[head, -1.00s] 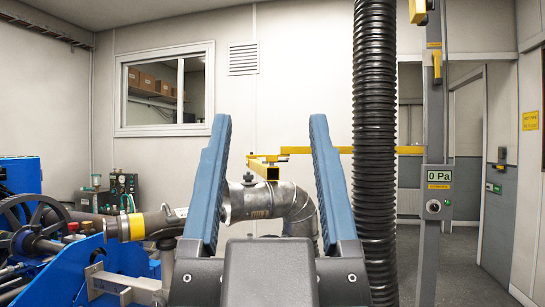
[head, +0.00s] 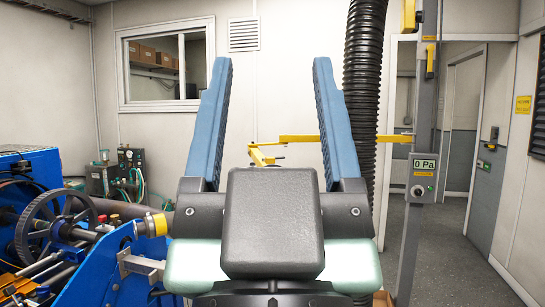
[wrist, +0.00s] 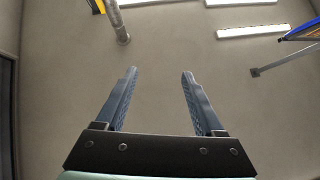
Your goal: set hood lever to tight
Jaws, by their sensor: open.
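My gripper (head: 272,64) is open and empty, its two blue fingers pointing up in the middle of the head view. It also shows in the wrist view (wrist: 158,75), with nothing between the fingers. A yellow lever-like handle (head: 430,61) is on the grey post (head: 414,232) to the right, well apart from my fingers. I take it for the hood lever, but cannot read its setting or any marks. A display reading 0 Pa (head: 424,165) is lower on the post.
A black corrugated hose (head: 364,75) hangs just right of my fingers. A yellow jointed arm (head: 305,138) reaches from the post to behind my gripper. Blue machinery with a dark wheel (head: 60,228) stands left. Open floor (head: 455,255) lies right of the post.

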